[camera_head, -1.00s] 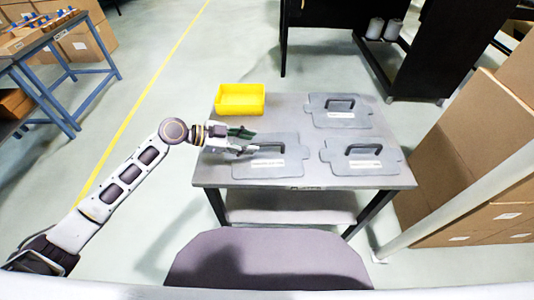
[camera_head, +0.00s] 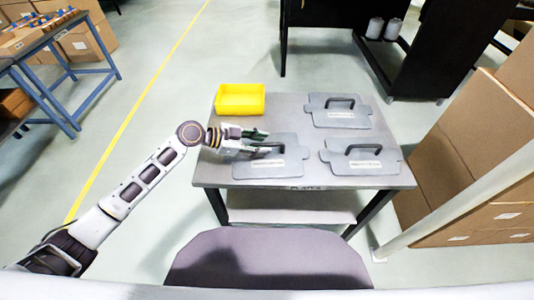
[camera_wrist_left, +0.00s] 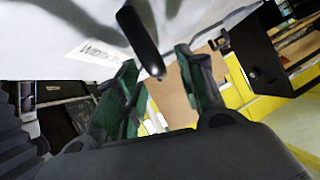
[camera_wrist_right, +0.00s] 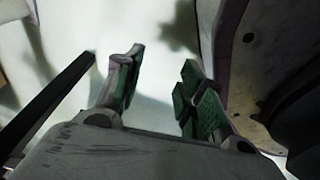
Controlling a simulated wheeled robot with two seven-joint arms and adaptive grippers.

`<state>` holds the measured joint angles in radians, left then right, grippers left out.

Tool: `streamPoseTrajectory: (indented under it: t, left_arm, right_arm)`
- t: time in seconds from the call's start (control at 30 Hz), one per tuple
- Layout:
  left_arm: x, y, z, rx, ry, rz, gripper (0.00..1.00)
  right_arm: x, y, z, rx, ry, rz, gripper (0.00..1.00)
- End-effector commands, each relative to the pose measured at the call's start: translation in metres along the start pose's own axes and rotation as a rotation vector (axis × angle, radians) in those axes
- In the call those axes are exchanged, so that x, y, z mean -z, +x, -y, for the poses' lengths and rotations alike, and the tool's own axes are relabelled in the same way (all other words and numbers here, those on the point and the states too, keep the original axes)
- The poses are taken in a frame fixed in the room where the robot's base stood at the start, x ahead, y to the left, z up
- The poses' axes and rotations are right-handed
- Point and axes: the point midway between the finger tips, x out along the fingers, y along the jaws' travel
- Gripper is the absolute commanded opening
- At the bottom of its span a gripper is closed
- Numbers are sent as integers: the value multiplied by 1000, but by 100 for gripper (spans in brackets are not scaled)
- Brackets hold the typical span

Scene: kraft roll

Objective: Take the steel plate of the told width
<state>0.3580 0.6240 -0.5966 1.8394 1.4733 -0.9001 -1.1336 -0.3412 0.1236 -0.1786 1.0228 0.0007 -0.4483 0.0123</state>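Three grey steel plates with dark arched handles and white labels lie flat on the table (camera_head: 300,186): a back plate (camera_head: 322,116), a right plate (camera_head: 360,168) and a front-left plate (camera_head: 280,168). The labels are too small to read in the head view. My left gripper (camera_head: 266,142) is open at the front-left plate's handle. In the left wrist view that handle (camera_wrist_left: 141,40) shows between the spread green-padded fingers (camera_wrist_left: 158,70), and a label (camera_wrist_left: 92,52) begins with "WIDTH". My right gripper (camera_wrist_right: 160,80) is open and empty, outside the head view.
A yellow bin (camera_head: 240,99) stands at the table's back left corner. Cardboard boxes (camera_head: 450,150) are stacked to the right, beside a pale post. A blue-framed bench (camera_head: 50,55) stands at the far left. A dark rack (camera_head: 430,50) stands behind the table.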

Motion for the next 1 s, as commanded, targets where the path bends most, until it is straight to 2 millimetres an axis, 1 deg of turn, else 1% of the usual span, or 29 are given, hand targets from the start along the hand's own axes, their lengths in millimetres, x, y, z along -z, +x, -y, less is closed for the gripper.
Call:
streamPoseTrajectory:
  t: [0.1, 0.3, 0.8, 0.83, 0.87, 1.0]
  left_arm:
    - [0, 14, 0, -1, -1, -2, 39]
    - [0, 27, 0, -1, 0, 0, 39]
    - [0, 29, 0, -1, 0, 0, 39]
    - [0, 29, 0, -1, 0, 0, 38]
    - [0, 29, 0, -1, 0, 0, 34]
    - [0, 29, 0, -1, 0, 0, 16]
  right_arm:
    - [-8, 1, 0, 0, -1, 10, 39]
    - [-14, 1, 0, 0, -2, 18, 39]
    - [-6, 1, -3, -3, -3, 5, 39]
    - [-5, 1, -3, -3, -3, 4, 39]
    - [-5, 1, -3, -3, -3, 4, 39]
    - [-4, 1, -3, -4, -2, 4, 39]
